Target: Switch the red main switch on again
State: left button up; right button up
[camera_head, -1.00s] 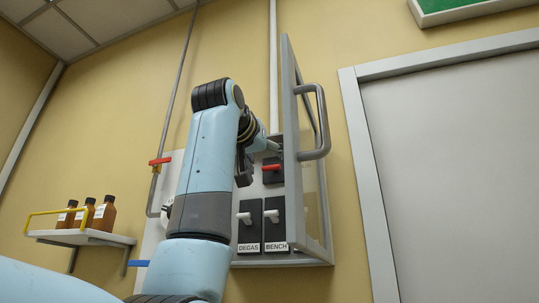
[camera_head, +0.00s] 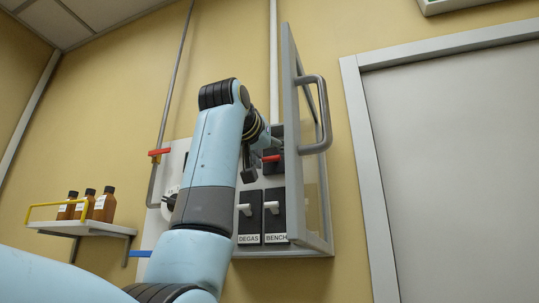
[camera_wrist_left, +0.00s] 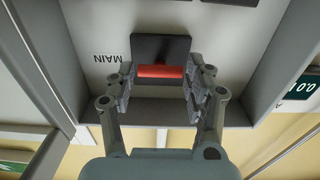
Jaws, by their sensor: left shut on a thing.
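The red main switch (camera_wrist_left: 161,71) is a red lever on a black plate, with the label MAIN beside it. In the left wrist view, the two fingers of my left gripper (camera_wrist_left: 160,88) stand on either side of the red lever, shut on it. In the head view the red lever (camera_head: 271,158) sticks out to the right in the upper part of the panel. My left gripper (camera_head: 254,166) is at its left there, partly hidden by my forearm. My right gripper is not in view.
The open glazed door (camera_head: 293,190) with a grey handle (camera_head: 322,115) stands close to the right of my wrist. Below are the DEGAS switch (camera_head: 249,215) and BENCH switch (camera_head: 275,213). Left are a red-handled pipe valve (camera_head: 159,152) and a shelf (camera_head: 85,229) with brown bottles.

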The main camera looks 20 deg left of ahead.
pick_arm(q)
jog(key=shift+r+g, duration=0.15)
jog(key=shift+g, duration=0.15)
jog(key=shift+w+r+g, duration=0.1)
jog(key=shift+r+g, duration=0.35)
jog(key=shift+g, duration=0.7)
jog(key=shift+w+r+g, duration=0.1)
jog(key=shift+r+g, duration=0.35)
jog(key=shift+g, duration=0.65)
jog(key=shift+w+r+g, duration=0.1)
jog(key=shift+r+g, duration=0.35)
jog(key=shift+g, duration=0.7)
jog(key=o, duration=1)
jog(key=shift+f, duration=0.1)
